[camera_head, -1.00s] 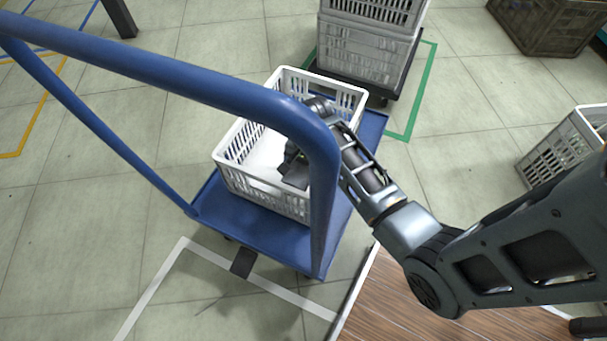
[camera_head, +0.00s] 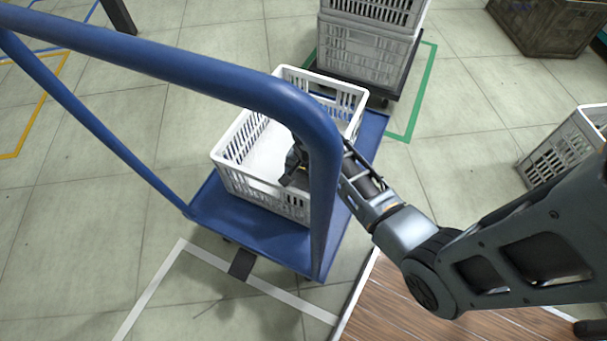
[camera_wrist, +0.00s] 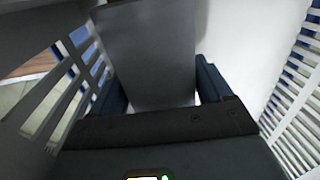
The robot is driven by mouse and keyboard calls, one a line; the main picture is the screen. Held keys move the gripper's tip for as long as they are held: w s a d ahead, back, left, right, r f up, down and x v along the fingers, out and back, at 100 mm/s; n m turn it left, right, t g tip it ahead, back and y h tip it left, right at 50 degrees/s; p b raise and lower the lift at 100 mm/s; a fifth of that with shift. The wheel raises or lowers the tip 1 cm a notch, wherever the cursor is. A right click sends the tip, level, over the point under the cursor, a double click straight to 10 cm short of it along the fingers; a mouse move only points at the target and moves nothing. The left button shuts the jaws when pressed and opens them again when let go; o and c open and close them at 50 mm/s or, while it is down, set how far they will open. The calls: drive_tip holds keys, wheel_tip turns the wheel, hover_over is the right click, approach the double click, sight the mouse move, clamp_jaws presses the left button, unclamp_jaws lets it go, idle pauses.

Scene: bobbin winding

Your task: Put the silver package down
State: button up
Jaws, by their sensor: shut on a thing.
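In the wrist view my gripper (camera_wrist: 160,98) is shut on the silver package (camera_wrist: 148,50), a flat grey shape between its two fingers. The package and gripper are inside the white crate (camera_wrist: 295,105), with slatted walls on both sides. In the head view my gripper (camera_head: 291,172) is low in the white crate (camera_head: 247,187), near its front right side. The package is not clearly visible in the head view. I cannot tell whether it touches the crate floor.
The crate stands on a blue cart (camera_head: 268,236). The cart's thick blue handle (camera_head: 200,84) crosses in front of the crate and partly hides my wrist. Grey crates (camera_head: 362,55) stand behind, and another crate (camera_head: 566,145) is at right.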

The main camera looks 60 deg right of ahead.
drive_tip(key=o, duration=1)
drive_tip(key=shift+c, duration=0.2)
drive_tip(key=r+p, duration=0.1)
drive_tip(key=r, duration=0.3)
drive_tip(key=r+p, duration=0.1)
drive_tip(key=r, duration=0.3)
drive_tip(key=s+r+p, duration=0.1)
drive_tip(key=r+p, duration=0.1)
drive_tip(key=r, duration=0.3)
drive_tip(key=shift+r, duration=0.1)
